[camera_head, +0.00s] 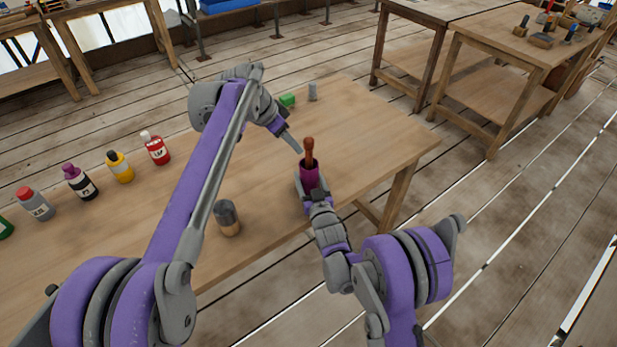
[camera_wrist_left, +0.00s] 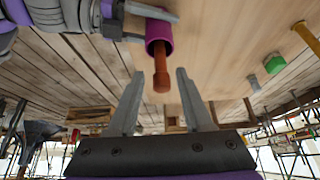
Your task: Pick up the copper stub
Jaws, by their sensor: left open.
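The copper stub (camera_head: 309,148) is a reddish-brown rod with a rounded, wider end. It stands up out of a purple cup (camera_head: 310,177), and its lower part is hidden inside. My right gripper (camera_head: 304,184) is closed around the cup near the table's front edge. My left gripper (camera_head: 293,143) is open and empty, just left of the stub's upper end in the head view. In the left wrist view the stub (camera_wrist_left: 161,68) points into the gap between the two open fingers (camera_wrist_left: 161,74), with no clear contact.
A green block (camera_head: 287,100) and a grey cylinder (camera_head: 312,91) are farther back. Several bottles, including a red one (camera_head: 155,148), line the left. The table's right part is clear.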

